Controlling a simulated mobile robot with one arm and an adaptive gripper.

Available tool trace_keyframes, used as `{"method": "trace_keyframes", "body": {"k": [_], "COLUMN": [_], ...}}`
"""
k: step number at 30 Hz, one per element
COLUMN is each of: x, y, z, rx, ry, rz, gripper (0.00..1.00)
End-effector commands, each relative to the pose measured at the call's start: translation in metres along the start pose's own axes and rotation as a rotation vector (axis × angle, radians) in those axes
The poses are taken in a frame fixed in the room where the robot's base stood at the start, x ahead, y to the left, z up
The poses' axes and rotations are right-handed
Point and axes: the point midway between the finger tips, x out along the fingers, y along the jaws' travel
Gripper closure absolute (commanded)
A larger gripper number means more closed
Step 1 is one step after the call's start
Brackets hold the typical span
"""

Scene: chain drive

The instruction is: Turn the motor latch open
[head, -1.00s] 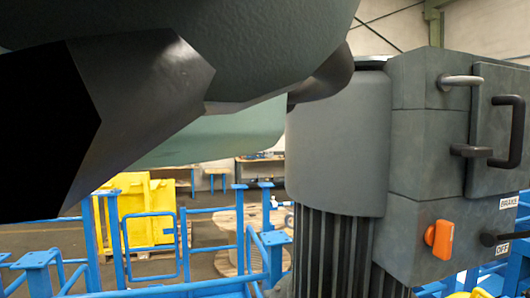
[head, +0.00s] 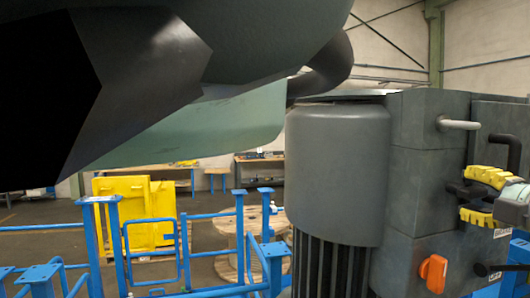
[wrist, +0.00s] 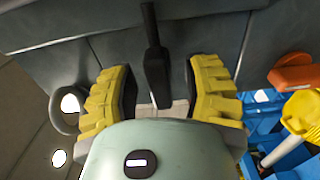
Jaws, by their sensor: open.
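The motor latch appears to be the short dark lever (head: 459,188) that sticks out from the front of the grey motor box (head: 415,170). In the wrist view the same dark lever (wrist: 154,62) stands between the two yellow finger pads. My gripper (head: 478,193) is at the right edge of the head view, with one pad above the lever and one below. In the wrist view my gripper (wrist: 161,75) is open, with a visible gap between the lever and each pad. The lever's root is partly covered in the head view.
A light grey handle (head: 459,124) is above the latch and a black handle (head: 510,145) is close to my gripper. An orange knob (head: 433,272) is below. Blue railings (head: 182,240) and a yellow container (head: 135,215) stand behind at left.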

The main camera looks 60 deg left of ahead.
Motion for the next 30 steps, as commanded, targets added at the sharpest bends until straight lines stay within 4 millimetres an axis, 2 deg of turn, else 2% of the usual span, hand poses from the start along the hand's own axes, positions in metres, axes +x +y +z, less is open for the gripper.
{"method": "trace_keyframes", "body": {"k": [2,16,30], "x": [-0.0001,-0.0008,-0.0005], "y": [0.0000,0.0003,-0.0031], "z": [0.0000,0.0005,0.0010], "rx": [0.000,0.000,-0.034], "ry": [0.000,-0.002,-0.004], "rz": [0.000,0.000,0.000], "gripper": [0.51,0.99,1.00]}}
